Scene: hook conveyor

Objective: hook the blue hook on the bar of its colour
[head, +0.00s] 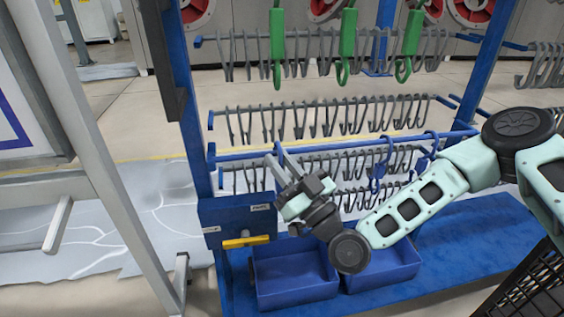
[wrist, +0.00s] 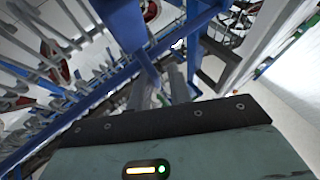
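The blue bar (head: 240,155) crosses the rack at mid height. Two blue hooks, one at the middle (head: 379,165) and one further right (head: 431,150), hang on it. Another blue hook (head: 280,152) shows at the bar's left part, at my gripper's fingertips (head: 277,160); its lower part is hidden by the fingers. In the wrist view a blue piece (wrist: 146,62) lies between my fingertips (wrist: 159,88), close to the blue bar. The fingers stand a little apart there; I cannot tell whether they grip the piece or whether the bar carries it.
Three green hooks (head: 347,45) hang from the top bar. Rows of grey hooks (head: 310,118) fill the rack behind. Blue bins (head: 293,275) stand below my gripper. A blue box with a yellow handle (head: 245,242) sits on the left post (head: 190,130).

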